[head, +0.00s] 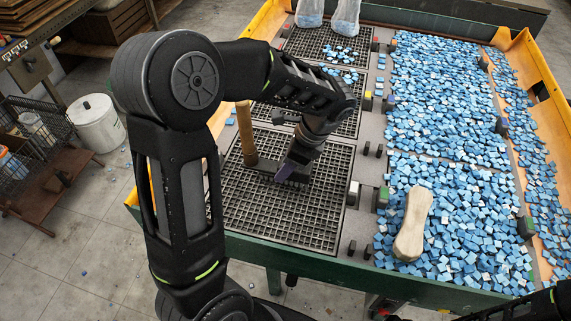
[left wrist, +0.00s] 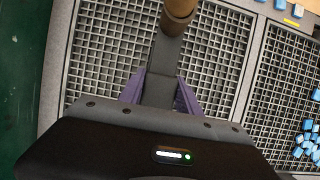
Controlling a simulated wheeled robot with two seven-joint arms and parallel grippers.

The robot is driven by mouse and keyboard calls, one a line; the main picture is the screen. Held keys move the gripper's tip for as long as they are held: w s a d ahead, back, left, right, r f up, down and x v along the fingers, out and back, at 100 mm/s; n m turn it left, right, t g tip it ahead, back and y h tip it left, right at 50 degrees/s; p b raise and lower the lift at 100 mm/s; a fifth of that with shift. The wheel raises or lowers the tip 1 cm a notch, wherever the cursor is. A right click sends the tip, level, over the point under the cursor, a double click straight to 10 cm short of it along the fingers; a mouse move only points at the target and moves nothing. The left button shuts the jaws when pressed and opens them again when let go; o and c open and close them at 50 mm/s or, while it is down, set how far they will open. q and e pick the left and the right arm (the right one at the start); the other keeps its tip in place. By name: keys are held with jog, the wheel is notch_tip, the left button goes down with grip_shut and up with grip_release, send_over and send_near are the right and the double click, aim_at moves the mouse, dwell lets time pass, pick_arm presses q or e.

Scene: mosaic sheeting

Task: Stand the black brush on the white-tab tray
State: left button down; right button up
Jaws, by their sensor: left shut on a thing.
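The black brush (head: 245,133) has an upright tan wooden handle and a dark, bar-shaped head. In the left wrist view its dark head (left wrist: 165,65) runs between the purple fingers, with the handle beyond. My left gripper (head: 291,172) is shut on the head, at the end away from the handle. The brush is over the near left grid tray, upright and low; I cannot tell whether it touches. This white-tab tray (head: 275,218) is a dark, empty grid with a white tab (head: 353,190) at its right edge. My right gripper is out of view.
A green-tabbed tray of blue tiles (head: 455,225) lies to the right, with a pale bone-shaped object (head: 412,222) on it. Further grid trays lie behind, the farthest with clear bags (head: 345,15) and loose tiles. A white bucket (head: 97,122) stands on the floor at left.

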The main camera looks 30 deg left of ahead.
pick_arm(q)
jog(key=shift+f+b, duration=0.4)
jog(key=shift+f, duration=0.1)
jog(key=c, duration=0.8)
grip_release()
jog(key=shift+o, duration=0.2)
jog(key=shift+v, duration=3.9)
